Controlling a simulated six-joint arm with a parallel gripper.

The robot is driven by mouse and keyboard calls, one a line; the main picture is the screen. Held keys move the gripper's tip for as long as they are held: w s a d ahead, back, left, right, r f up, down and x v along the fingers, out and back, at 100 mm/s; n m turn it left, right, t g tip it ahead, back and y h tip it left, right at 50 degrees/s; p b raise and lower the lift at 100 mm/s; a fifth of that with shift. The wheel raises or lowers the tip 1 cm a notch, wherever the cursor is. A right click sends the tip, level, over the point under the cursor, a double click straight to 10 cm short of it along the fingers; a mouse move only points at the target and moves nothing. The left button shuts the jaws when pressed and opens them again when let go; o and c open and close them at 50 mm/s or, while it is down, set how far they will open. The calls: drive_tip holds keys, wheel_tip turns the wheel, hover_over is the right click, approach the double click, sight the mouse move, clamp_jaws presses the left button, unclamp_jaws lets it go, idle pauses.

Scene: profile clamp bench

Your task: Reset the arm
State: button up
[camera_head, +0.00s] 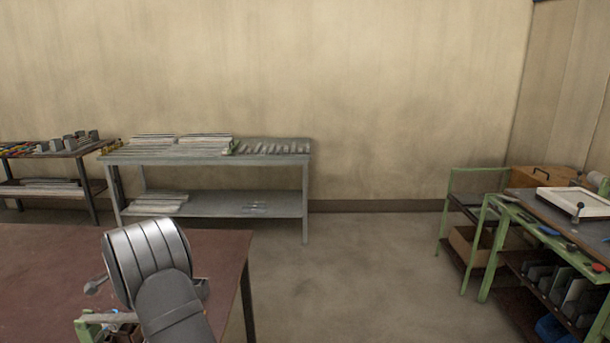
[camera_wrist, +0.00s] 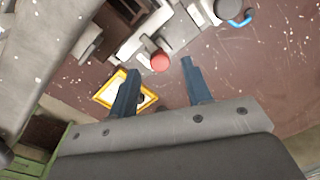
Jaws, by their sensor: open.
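My gripper (camera_wrist: 158,84) shows in the wrist view with its two dark fingers spread apart. I see nothing held between them. The fingers are over a reddish-brown bench top (camera_wrist: 268,70). A grey metal clamp fixture with a red round knob (camera_wrist: 160,61) lies beyond the fingertips. A yellow-framed piece (camera_wrist: 105,93) is partly hidden behind the left finger. In the head view my arm rises at the lower left in front of the same reddish-brown table (camera_head: 40,270), and the gripper itself is out of sight there.
A grey steel table (camera_head: 215,157) with stacked profiles stands by the back wall. A darker shelf table (camera_head: 65,153) is at the far left. A green-framed bench (camera_head: 505,215) stands on the right. The concrete floor (camera_head: 350,265) between them is clear. A blue-handled part (camera_wrist: 240,20) lies at the wrist view's upper right.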

wheel_tip(320, 180, up, 15)
wheel_tip(320, 180, down, 17)
drive_tip(key=shift+f, duration=0.15)
drive_tip(key=n, duration=0.8)
drive_tip(key=shift+n, duration=0.4)
drive_tip(key=n, duration=0.4)
drive_tip(key=shift+a+n+g, duration=0.1)
drive_tip(key=shift+n+g, duration=0.3)
drive_tip(key=shift+n, duration=1.8)
